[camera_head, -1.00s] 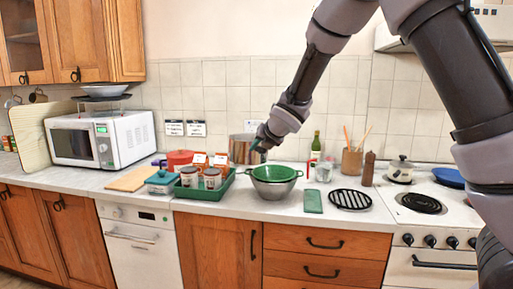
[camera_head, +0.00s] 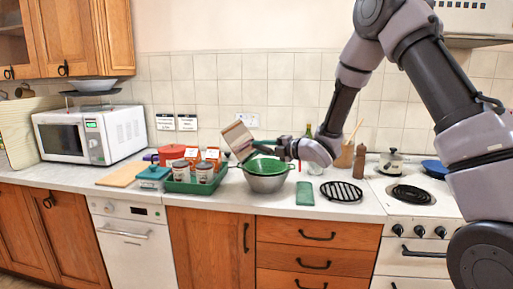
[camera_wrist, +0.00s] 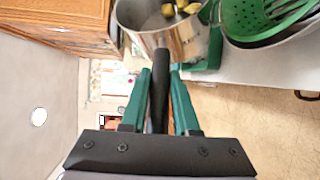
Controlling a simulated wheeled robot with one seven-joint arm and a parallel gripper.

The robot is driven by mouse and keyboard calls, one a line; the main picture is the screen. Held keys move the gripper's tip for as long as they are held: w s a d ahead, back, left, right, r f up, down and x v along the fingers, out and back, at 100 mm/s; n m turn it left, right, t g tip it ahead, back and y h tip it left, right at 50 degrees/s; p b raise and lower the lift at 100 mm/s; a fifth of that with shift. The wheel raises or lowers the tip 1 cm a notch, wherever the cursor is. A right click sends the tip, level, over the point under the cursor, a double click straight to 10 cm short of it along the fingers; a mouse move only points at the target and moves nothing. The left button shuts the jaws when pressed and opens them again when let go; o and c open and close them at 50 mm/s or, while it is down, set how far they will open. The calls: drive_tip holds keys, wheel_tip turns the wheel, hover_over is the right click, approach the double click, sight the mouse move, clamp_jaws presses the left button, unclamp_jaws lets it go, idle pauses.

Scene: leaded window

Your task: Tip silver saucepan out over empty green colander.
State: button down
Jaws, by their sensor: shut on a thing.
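The silver saucepan (camera_head: 237,137) is raised and tilted beside and above the green colander (camera_head: 266,165), at the colander's upper left in the head view. In the wrist view the saucepan (camera_wrist: 165,42) holds several yellowish pieces near its rim. My gripper (camera_wrist: 160,75) is shut on its black handle (camera_wrist: 159,105), between the green fingers. In the head view my gripper (camera_head: 268,143) comes in from the right. The colander (camera_wrist: 250,18) looks empty where it shows, and sits in a grey metal bowl (camera_head: 266,184).
A green tray (camera_head: 200,186) with jars and boxes stands just left of the bowl. A green cloth or pad (camera_head: 305,193) and a black trivet (camera_head: 341,191) lie to the right. A wooden utensil pot (camera_head: 345,156) and a bottle stand behind. The counter's front strip is clear.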

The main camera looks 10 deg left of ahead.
drive_tip(key=w+d+f+m+t+y, duration=0.3)
drive_tip(key=d+m+t, duration=0.4)
drive_tip(key=m, duration=0.6)
drive_tip(key=shift+d+f+t+y, duration=0.4)
drive_tip(key=shift+d+f, duration=0.1)
drive_tip(key=shift+f, duration=0.25)
drive_tip(key=shift+w+r, duration=0.1)
drive_tip(key=shift+r, duration=1.9)
